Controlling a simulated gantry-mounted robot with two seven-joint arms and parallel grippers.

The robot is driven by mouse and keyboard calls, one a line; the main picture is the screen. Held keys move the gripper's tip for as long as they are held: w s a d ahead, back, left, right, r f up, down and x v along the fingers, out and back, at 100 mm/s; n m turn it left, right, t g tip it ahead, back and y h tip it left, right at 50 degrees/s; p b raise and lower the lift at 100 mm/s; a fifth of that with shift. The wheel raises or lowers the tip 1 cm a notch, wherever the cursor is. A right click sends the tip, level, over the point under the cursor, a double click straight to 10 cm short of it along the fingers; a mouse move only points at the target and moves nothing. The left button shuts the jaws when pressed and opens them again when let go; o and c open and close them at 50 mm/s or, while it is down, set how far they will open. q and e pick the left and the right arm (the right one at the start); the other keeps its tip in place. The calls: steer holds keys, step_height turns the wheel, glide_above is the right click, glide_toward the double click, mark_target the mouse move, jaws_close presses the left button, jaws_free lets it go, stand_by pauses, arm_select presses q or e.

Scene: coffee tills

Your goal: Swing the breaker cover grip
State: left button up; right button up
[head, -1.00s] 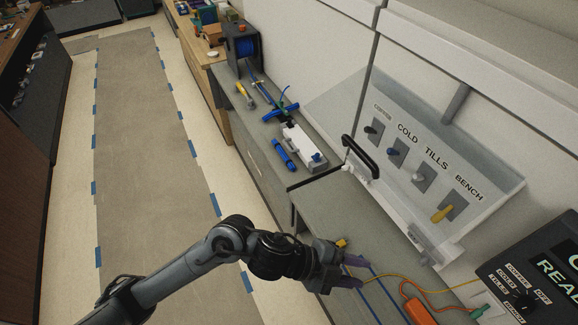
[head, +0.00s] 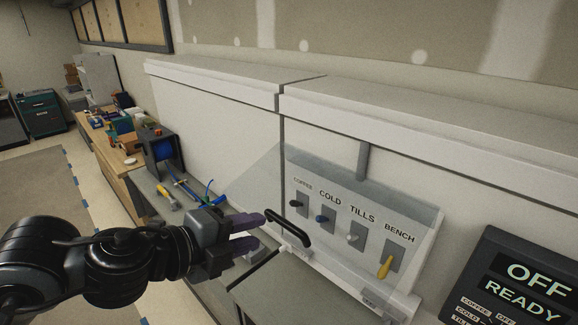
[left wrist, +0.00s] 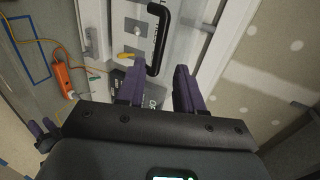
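The breaker cover (head: 432,222) is a clear panel in front of a row of switches on the wall. Its grip (head: 289,227) is a black bar handle at the cover's lower left. My left gripper (head: 252,232) is open and empty, its purple fingertips just left of the grip. In the left wrist view the grip (left wrist: 158,38) lies ahead of the left gripper (left wrist: 157,80), and its lower end lines up with the gap between the fingers. Contact cannot be made out. Purple fingers, apparently my right gripper (left wrist: 43,133), show at the lower left there; their opening is unclear.
The switches are labelled COFFEE, COLD, TILLS and BENCH; the bench switch (head: 386,266) is yellow. A display (head: 525,280) reading OFF and READY stands at the right. An orange device (left wrist: 64,80) lies below.

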mark_target(282, 223)
arm_select(q)
steer(key=b+x, duration=0.2)
steer(key=x, duration=0.6)
steer(key=shift+f+b, duration=0.15)
steer(key=shift+b, duration=0.25)
steer(key=shift+a, duration=0.1)
steer(key=shift+c, duration=1.4)
jaws_close()
steer(key=shift+r, duration=0.2)
